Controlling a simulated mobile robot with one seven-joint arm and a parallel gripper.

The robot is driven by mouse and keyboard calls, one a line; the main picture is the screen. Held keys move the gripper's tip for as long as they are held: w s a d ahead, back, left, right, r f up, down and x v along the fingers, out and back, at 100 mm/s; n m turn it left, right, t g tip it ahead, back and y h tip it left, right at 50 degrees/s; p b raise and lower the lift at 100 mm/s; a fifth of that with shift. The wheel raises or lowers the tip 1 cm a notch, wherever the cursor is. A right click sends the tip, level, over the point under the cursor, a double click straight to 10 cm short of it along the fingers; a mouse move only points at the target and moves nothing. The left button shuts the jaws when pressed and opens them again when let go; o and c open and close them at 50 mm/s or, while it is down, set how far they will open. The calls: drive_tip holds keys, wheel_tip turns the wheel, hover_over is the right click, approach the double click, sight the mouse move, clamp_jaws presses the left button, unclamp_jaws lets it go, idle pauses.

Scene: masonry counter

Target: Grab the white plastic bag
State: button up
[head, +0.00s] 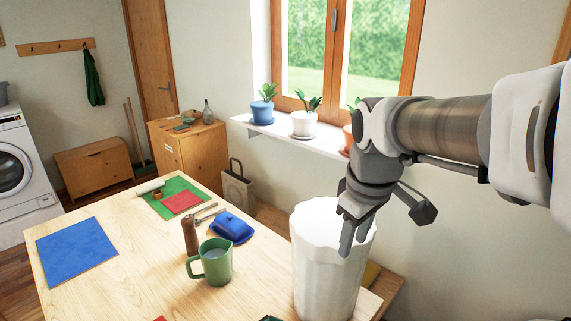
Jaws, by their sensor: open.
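A tall white fluted vessel (322,275) with a wavy rim stands at the right end of the wooden table. It looks like a stiff container, and I cannot tell whether it is or holds the white plastic bag. No other white plastic bag shows clearly. My gripper (350,240) points down in front of or over the vessel's right side, its fingers open. I see nothing held between them. I cannot tell whether the fingers touch the vessel.
The table (130,255) bears a green jug (212,262), a pepper mill (190,238), a blue butter dish (231,228), a blue mat (76,252) and a green mat (160,193). A beige bag (238,190) stands on the floor behind. Potted plants line the windowsill (290,135).

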drive_tip(key=w+f+n+g+p, duration=0.25)
drive_tip(key=w+n+p, duration=0.3)
drive_tip(key=w, duration=0.55)
drive_tip(key=n, duration=0.2)
hover_over(326, 269)
drive_tip(key=f, duration=1.2)
drive_tip(key=shift+d, duration=0.25)
drive_tip(key=shift+a+f+p, duration=0.15)
drive_tip(key=shift+f+p, duration=0.2)
drive_tip(key=shift+f, duration=1)
drive_tip(key=shift+a+f+p, duration=0.15)
drive_tip(key=shift+f+p, duration=0.2)
drive_tip(key=shift+f, duration=1)
clamp_jaws()
drive_tip(key=shift+s+g, duration=0.15)
drive_tip(key=shift+g, duration=0.1)
